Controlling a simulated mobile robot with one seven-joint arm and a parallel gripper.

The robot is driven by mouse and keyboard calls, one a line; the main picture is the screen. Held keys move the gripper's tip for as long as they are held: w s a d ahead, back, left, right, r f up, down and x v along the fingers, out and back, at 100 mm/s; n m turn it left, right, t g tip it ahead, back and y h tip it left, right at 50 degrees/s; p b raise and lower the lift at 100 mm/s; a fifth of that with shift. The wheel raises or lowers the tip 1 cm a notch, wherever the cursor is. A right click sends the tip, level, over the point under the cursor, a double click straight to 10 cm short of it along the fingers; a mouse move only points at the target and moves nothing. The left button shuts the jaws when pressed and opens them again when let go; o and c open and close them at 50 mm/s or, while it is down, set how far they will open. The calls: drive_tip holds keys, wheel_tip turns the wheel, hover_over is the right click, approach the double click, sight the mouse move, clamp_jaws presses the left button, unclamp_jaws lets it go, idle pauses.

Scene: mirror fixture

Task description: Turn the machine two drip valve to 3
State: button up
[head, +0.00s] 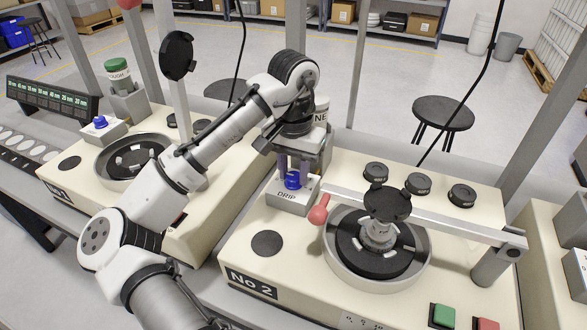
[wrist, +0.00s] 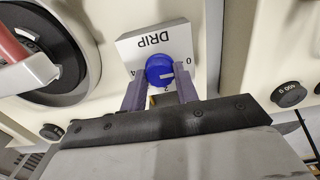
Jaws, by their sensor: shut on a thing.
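The machine two drip valve is a blue knob (head: 292,181) on a grey block marked DRIP (head: 287,201), on the machine with the No 2 plate (head: 252,283). My gripper (head: 292,172) reaches down from above and is shut on the knob, one purple finger on each side. The wrist view shows the knob (wrist: 159,70) between the fingers (wrist: 162,88), with the block's lettering upside down. The fingers hide part of the scale.
A labelled bottle (head: 321,111) stands behind my gripper. Another machine (head: 205,229) stands to the left.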

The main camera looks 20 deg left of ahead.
drive_tip(key=shift+r+m+p, duration=0.1)
drive_tip(key=shift+m+p, duration=0.2)
drive_tip(key=shift+p, duration=0.05)
drive_tip(key=shift+r+m+p, duration=0.1)
drive_tip(key=shift+m+p, duration=0.85)
drive_tip(key=shift+m, duration=0.05)
drive_tip(key=m+p, duration=0.2)
drive_tip(key=shift+m, duration=0.3)
drive_tip(key=m+p, duration=0.1)
drive_tip(key=m, duration=0.2)
drive_tip(key=shift+m+p, duration=0.3)
drive_tip(key=shift+m, duration=0.1)
drive_tip(key=m+p, duration=0.1)
drive_tip(key=m, duration=0.2)
drive_tip(key=shift+m, duration=0.3)
drive_tip(key=m, duration=0.3)
drive_tip(key=shift+m+p, duration=0.3)
drive_tip(key=shift+p, duration=0.05)
drive_tip(key=m, duration=0.3)
drive_tip(key=shift+f+m, duration=0.2)
drive_tip(key=shift+m, duration=0.1)
drive_tip(key=m, duration=0.6)
drive_tip(key=shift+m, duration=0.3)
